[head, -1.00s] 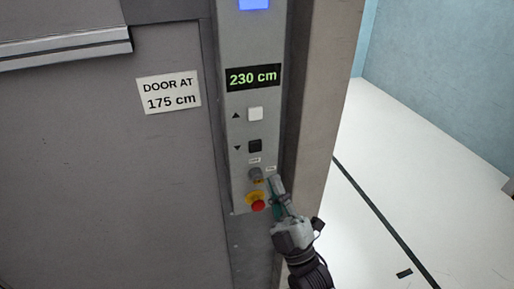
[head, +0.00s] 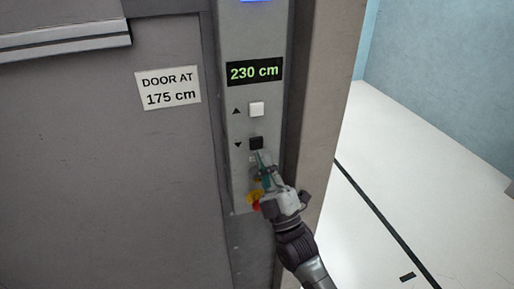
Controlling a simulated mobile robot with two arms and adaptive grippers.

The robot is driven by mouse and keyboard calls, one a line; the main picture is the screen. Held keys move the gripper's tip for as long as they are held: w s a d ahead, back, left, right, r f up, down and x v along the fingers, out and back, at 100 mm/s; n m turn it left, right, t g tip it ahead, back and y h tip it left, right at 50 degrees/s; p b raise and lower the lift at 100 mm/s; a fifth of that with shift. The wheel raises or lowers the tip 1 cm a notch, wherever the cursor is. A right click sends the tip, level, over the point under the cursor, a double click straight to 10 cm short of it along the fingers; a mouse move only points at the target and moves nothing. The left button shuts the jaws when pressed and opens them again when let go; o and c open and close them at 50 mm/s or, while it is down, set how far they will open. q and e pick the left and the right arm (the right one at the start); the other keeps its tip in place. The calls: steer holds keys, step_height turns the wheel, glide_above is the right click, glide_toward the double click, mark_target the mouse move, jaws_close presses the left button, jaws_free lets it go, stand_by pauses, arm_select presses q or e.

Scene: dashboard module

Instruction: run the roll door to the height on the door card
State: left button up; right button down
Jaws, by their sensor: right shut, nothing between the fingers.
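A door card (head: 168,88) on the grey panel reads "DOOR AT 175 cm". The control box (head: 233,190) has a display (head: 254,71) that reads 230 cm in green. Below it are a white button (head: 256,109) beside an up arrow and a black button (head: 256,142) beside a down arrow. My right gripper (head: 261,156) is shut and empty, its tips just below the black button; I cannot tell if they touch it. The gripper covers the knob and most of the red and yellow stop button (head: 254,198). My left gripper is not in view.
A blue-lit panel (head: 255,1) shows at the top of the control box. A metal ledge (head: 65,39) juts out at the upper left. A post (head: 325,110) stands right of the box. Open white floor (head: 430,180) with a dark line lies beyond it.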

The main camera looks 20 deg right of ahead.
steer(key=shift+w, duration=0.55)
stand_by(1.1)
steer(key=shift+w, duration=0.4)
